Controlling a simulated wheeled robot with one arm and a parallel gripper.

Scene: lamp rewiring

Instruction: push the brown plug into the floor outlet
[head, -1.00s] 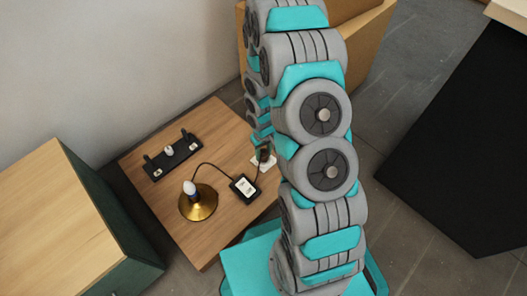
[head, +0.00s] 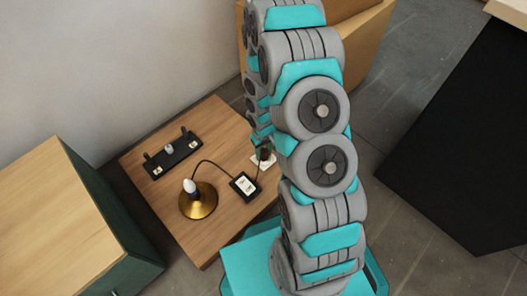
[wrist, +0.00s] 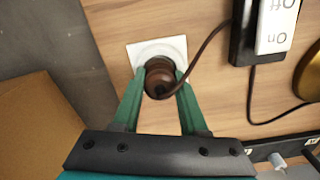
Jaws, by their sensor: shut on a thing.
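The brown plug (wrist: 159,76) is round and dark, and sits between the two green fingers of my gripper (wrist: 157,88) in the wrist view. My gripper is shut on it. The floor outlet (wrist: 176,45) is a white square plate directly behind the plug. The plug covers the plate's middle, so I cannot tell whether it is in the socket or just above it. In the head view the outlet plate (head: 257,163) shows at the right side of the wooden surface, with my gripper (head: 264,152) over it, partly hidden by my arm.
A black holder (head: 172,155) lies behind. Wooden cabinet (head: 60,220) at left; cardboard-coloured box (wrist: 35,125) in the wrist view.

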